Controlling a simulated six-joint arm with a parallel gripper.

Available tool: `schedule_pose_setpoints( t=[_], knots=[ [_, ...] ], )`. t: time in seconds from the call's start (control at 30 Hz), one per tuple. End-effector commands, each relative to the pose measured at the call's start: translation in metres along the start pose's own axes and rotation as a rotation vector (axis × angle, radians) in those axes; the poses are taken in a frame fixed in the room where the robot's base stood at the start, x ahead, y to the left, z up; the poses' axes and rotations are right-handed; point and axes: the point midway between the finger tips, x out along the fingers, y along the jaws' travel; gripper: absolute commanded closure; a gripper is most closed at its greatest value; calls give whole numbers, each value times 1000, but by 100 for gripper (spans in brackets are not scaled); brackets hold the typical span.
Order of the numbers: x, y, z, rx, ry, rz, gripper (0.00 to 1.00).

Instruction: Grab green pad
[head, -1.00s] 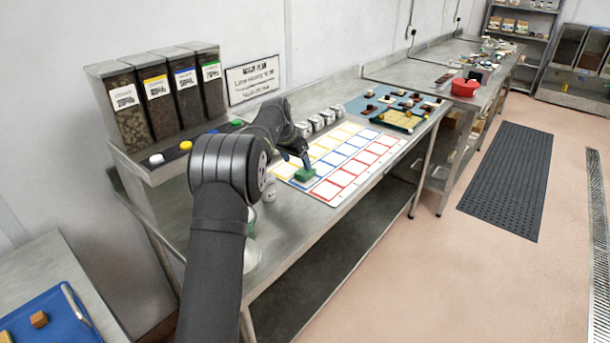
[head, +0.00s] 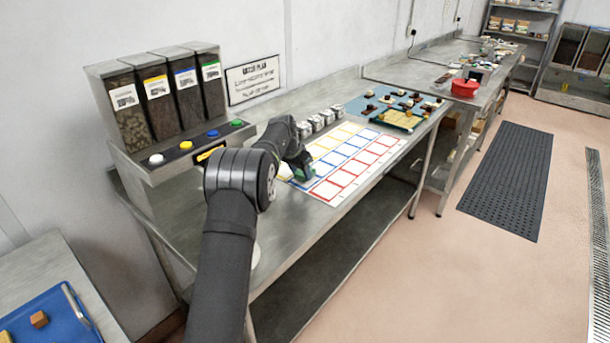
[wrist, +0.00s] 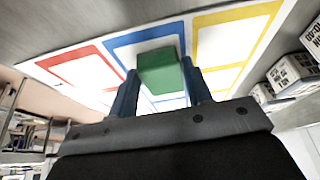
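The green pad (head: 301,176) is at the near left part of the white card with coloured frames, partly hidden by my gripper in the head view. In the wrist view the green pad (wrist: 161,72) sits between the two blue fingers of my gripper (wrist: 161,80). Both fingers meet its opposite sides, so my gripper is shut on it. My gripper (head: 302,168) is low over the card in the head view. Any gap between pad and card is too small to tell.
The card (head: 352,157) has rows of yellow, blue and red frames. A dispenser with several dark bins (head: 165,95) and coloured buttons is to the left. A blue mat (head: 375,104) with small pieces lies beyond.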

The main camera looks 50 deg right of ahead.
Motion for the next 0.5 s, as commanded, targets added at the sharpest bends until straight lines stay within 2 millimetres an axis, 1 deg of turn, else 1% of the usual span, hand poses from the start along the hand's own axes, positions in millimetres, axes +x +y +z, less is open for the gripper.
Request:
schedule_pose_setpoints(
  t=[0.03, 0.07, 0.1, 0.33, 0.43, 0.5],
  knots=[
    [0, 0, 0, 0, 0, 0, 70],
    [0, 0, 0, 0, 0, 0, 76],
    [0, 0, 0, 0, 0, 0, 77],
    [-2, 0, -1, 0, 0, 0, 77],
    [-10, 0, -4, 0, 2, -1, 77],
    [-20, 0, -9, 0, 3, -2, 77]
  ],
)
